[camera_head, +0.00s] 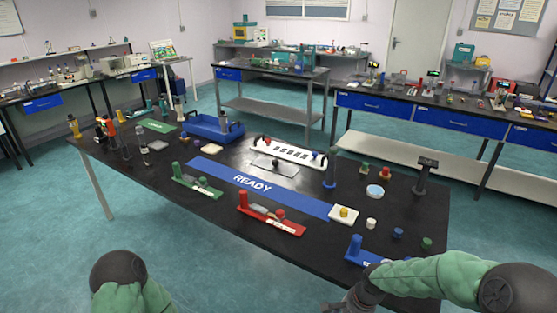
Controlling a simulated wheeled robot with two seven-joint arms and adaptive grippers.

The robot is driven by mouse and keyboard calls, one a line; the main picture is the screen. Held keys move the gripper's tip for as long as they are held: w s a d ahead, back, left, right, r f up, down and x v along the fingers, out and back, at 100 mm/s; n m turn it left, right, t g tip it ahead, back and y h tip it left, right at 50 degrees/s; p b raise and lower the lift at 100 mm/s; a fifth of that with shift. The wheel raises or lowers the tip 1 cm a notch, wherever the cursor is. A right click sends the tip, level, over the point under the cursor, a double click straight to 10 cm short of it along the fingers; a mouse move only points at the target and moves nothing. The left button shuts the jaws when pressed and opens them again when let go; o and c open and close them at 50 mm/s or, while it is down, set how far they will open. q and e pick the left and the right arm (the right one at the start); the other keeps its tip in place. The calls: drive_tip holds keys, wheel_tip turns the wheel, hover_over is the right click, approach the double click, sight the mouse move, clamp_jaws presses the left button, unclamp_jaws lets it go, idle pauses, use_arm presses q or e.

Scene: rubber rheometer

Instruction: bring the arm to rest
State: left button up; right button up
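My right arm comes in from the lower right with green links. Its dark gripper end (347,303) is at the bottom edge of the picture, in front of the table's near right corner and a blue fixture (357,250). Its fingers are cut off by the picture's edge, so I cannot tell whether they are open or shut. My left arm shows only as a dark joint and a green link at the lower left. My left gripper is out of view. The black table (300,205) stands in front of me, and no object shows in either arm's hold.
On the table are a blue READY mat (250,182), a green fixture (197,182), a red fixture (270,217), a blue tray (212,128), a white panel (288,152), a dark stand (424,177) and several small coloured pieces. Free floor shows left of the table.

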drive_tip(key=s+a+f+n, duration=0.3)
drive_tip(key=s+a+f, duration=0.1)
drive_tip(key=s+f, duration=0.3)
drive_tip(key=s+a+f+n+y, duration=0.1)
drive_tip(key=s+a+f+n, duration=0.3)
drive_tip(key=s+f, duration=0.4)
wheel_tip(320, 180, down, 3)
drive_tip(key=shift+s+a+r+n+y, duration=0.2)
drive_tip(key=shift+a+n+y, duration=0.1)
drive_tip(key=shift+a, duration=0.35)
